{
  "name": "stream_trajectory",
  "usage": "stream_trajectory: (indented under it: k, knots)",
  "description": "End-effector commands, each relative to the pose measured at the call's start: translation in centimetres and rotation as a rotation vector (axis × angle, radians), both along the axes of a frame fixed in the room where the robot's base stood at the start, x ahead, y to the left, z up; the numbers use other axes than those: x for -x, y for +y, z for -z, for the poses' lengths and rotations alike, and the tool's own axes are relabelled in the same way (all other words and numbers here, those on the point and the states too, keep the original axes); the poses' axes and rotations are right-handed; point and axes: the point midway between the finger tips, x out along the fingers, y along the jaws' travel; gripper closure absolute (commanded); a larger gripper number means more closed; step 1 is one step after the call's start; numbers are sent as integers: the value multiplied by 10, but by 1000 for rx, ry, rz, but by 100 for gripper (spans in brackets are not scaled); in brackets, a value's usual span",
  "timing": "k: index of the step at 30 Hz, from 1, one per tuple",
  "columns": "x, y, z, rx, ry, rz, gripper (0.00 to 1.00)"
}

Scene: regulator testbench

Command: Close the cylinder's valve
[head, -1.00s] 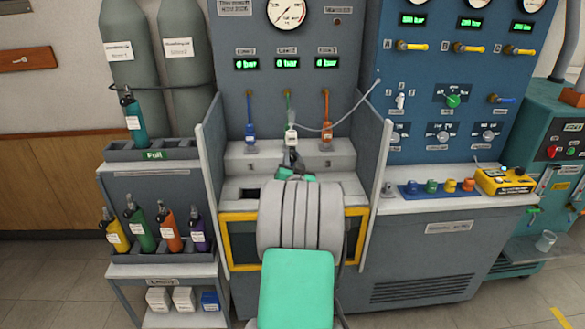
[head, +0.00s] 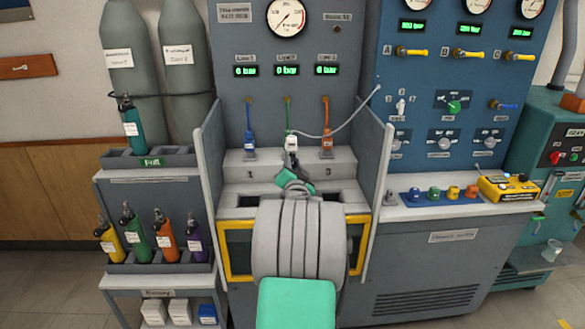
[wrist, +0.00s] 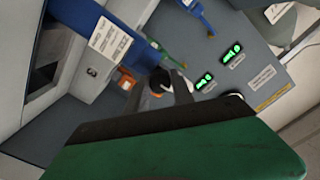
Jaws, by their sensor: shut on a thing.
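My gripper (head: 291,160) is at the middle position of the grey bench, just in front of a white-labelled connector (head: 291,143) on the green line. In the wrist view my gripper's grey fingers (wrist: 163,82) are closed around a small black part (wrist: 160,80), which looks like a knob. I cannot tell for sure whether it is the cylinder's valve. A blue connector (head: 249,140) and an orange connector (head: 326,138) hang to either side; the orange one also shows in the wrist view (wrist: 126,79).
Several small coloured cylinders stand in a rack (head: 158,267) at left; a teal cylinder (head: 131,125) stands above. The bench displays (head: 286,70) are lit; the middle reads 0 bar.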

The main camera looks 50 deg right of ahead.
Motion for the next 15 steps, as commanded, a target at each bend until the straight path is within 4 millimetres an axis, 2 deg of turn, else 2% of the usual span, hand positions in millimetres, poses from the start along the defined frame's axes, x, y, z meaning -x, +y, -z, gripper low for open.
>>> stream_trajectory:
  k: [2, 3, 11, 15]
  knots:
    - [0, 0, 0, -1, -1, -1, 100]
    - [-1, 0, 0, -1, -1, -1, 70]
    - [0, 0, 0, 0, 0, -1, 49]
    - [0, 0, 0, 0, 0, -1, 49]
